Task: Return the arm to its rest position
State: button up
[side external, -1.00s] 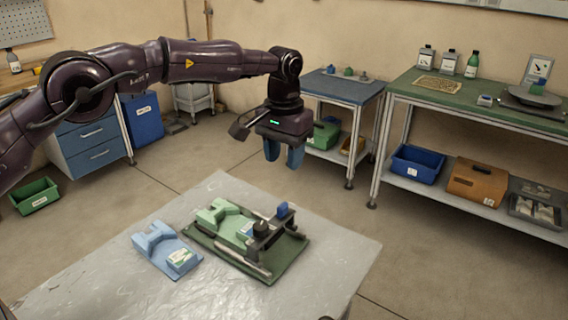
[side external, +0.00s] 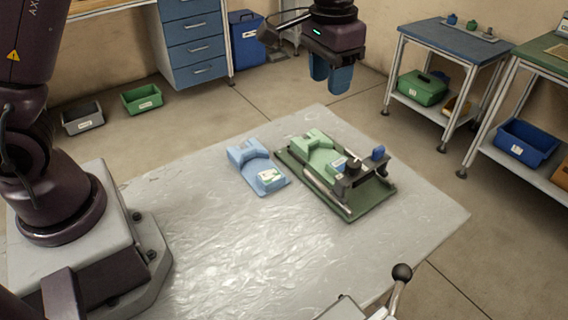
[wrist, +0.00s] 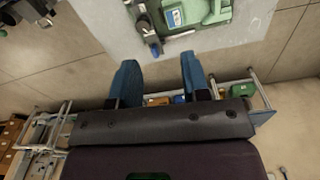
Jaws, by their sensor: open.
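My gripper (side external: 331,86) hangs fingers-down in the side view, well above the table's far edge. Its two blue fingers are apart with nothing between them. The wrist view also shows the gripper (wrist: 158,60) open and empty. Below it on the table (side external: 215,245) lies a dark green plate (side external: 355,211) carrying a light green block (side external: 313,150) and a black clamp-like fixture (side external: 362,182) with a blue knob (side external: 378,152). A light blue block (side external: 252,158) lies left of the plate. No tape reel can be made out.
The table's near left surface is bare apart from my base. A black ball-topped lever (side external: 401,272) stands at the near edge. A blue-topped bench (side external: 455,42) and another bench with a blue bin (side external: 526,142) stand right. Blue drawers (side external: 195,45) stand behind.

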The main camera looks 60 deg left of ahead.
jog(key=s+a+r+t, duration=0.2)
jog(key=s+a+r, duration=0.1)
jog(key=s, duration=0.9)
jog(key=s+a+r+n+t, duration=0.1)
jog(key=s+a+r+t, duration=0.2)
jog(key=s, duration=0.9)
notch_tip(320, 180, up, 2)
jog(key=shift+s+a, duration=0.2)
jog(key=shift+a, duration=0.6)
